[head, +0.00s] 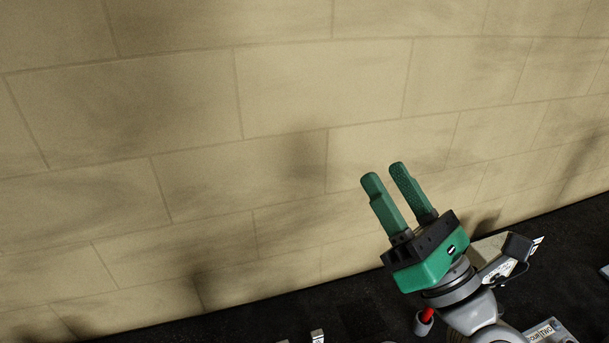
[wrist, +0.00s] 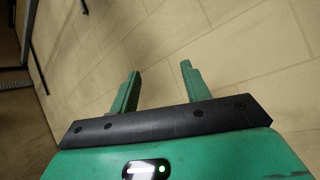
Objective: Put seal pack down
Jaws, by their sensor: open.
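My gripper (head: 383,177) is green with a black mounting plate and points up in front of the block wall in the head view. Its two fingers stand apart with nothing between them. The wrist view also shows the gripper (wrist: 160,80) open and empty, with the wall behind its fingertips. I cannot make out a seal pack in either view.
A pale block wall (head: 200,120) fills most of the head view. A dark surface (head: 260,320) runs along its foot, with a few partly cut-off objects at the bottom edge. A label (head: 541,332) shows at lower right. Dark bars stand at the wrist view's left edge.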

